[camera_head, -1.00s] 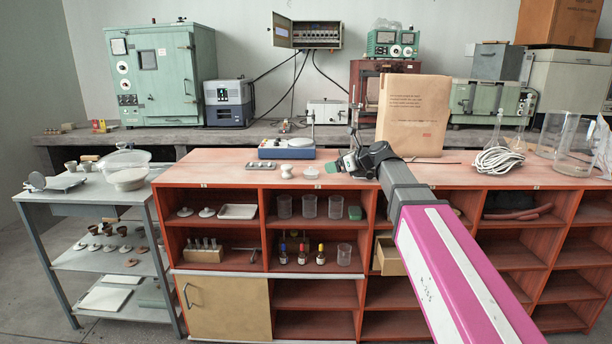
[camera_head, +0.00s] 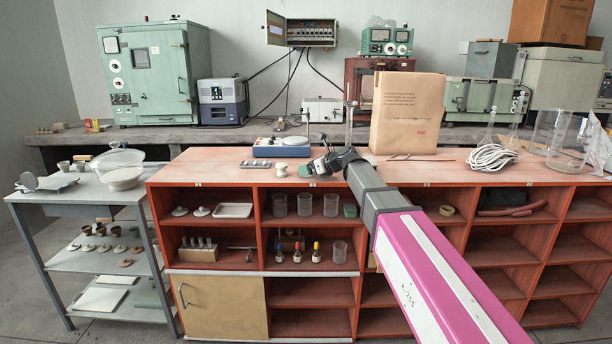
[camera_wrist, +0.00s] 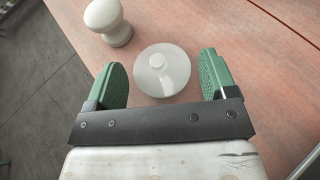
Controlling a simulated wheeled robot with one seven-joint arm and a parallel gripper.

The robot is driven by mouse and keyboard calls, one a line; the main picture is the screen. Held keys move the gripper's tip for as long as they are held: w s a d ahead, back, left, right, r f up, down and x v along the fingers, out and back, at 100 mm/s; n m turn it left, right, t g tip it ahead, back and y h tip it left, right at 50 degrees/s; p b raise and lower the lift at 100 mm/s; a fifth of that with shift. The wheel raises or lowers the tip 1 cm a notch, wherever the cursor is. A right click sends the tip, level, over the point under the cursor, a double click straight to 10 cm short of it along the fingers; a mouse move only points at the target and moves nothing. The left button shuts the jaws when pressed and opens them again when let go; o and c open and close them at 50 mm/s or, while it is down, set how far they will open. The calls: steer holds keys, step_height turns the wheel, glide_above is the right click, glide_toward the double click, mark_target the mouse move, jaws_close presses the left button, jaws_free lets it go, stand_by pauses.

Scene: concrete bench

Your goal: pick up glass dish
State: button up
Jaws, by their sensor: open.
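The glass dish (camera_wrist: 150,82) is a small round pale dish with a knobbed lid, on the reddish wooden counter top in the wrist view. My gripper (camera_wrist: 162,62) is open, with one green finger on each side of the dish and a gap on both sides. The fingers do not touch it; their height above the counter is hard to tell. In the head view my gripper (camera_head: 313,168) is low over the counter's front edge and largely hides the dish.
A white waisted knob-shaped piece (camera_wrist: 108,22) stands close to the left finger; it also shows in the head view (camera_head: 281,169). A large paper bag (camera_head: 405,115) stands to the right. The counter's front edge is near.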

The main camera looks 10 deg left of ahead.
steer(key=c, duration=0.7)
